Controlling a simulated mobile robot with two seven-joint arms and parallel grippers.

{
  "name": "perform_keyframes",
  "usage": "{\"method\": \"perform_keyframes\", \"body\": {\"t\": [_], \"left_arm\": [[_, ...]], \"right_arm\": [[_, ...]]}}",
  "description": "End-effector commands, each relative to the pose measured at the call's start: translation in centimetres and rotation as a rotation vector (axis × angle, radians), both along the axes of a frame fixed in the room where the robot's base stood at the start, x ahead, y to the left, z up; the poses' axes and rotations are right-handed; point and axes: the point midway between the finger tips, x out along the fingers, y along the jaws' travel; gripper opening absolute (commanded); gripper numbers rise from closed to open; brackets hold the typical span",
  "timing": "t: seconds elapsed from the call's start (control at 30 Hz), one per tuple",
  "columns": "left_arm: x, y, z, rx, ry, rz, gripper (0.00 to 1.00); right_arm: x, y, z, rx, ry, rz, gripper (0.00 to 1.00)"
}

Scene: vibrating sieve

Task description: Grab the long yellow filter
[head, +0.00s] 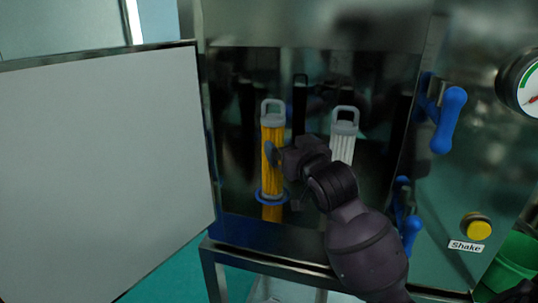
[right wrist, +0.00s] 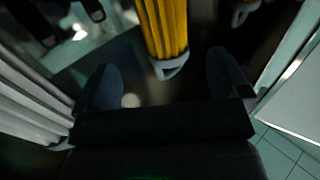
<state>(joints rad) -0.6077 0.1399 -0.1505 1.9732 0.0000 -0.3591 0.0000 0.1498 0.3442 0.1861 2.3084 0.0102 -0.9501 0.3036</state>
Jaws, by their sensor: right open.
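The long yellow filter (head: 271,133) stands upright inside the open cabinet, with a grey looped cap on top and a blue ring (head: 271,198) near its foot. My right gripper (head: 275,158) is at the filter's upper half, with one finger showing in front of its right side. In the right wrist view the yellow filter (right wrist: 163,28) with its grey end lies ahead, between the lines of the two spread fingers (right wrist: 165,84). The gripper is open and I see no grip on the filter. My left gripper is not in view.
A white filter (head: 343,140) stands right of the yellow one, partly behind my right arm; it also shows in the right wrist view (right wrist: 25,95). The white door (head: 100,160) is open at left. Blue handles (head: 448,120), a yellow button (head: 478,229) and a gauge are at right.

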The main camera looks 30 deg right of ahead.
Motion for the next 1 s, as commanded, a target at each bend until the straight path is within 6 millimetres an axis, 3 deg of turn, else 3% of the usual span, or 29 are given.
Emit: {"method": "perform_keyframes", "body": {"t": [0.17,0.43,0.7,1.0], "left_arm": [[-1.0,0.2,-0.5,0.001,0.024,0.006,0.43],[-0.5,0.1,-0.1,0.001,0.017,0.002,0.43],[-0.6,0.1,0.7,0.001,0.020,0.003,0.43],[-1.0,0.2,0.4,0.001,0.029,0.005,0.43]], "right_arm": [[2.5,-0.4,0.1,0.000,0.000,0.000,0.94],[4.2,-0.6,0.2,0.000,0.000,0.001,0.94],[7.8,-0.9,0.4,0.000,0.001,0.001,0.94],[8.8,-1.1,0.3,0.000,0.000,0.000,0.94]]}}
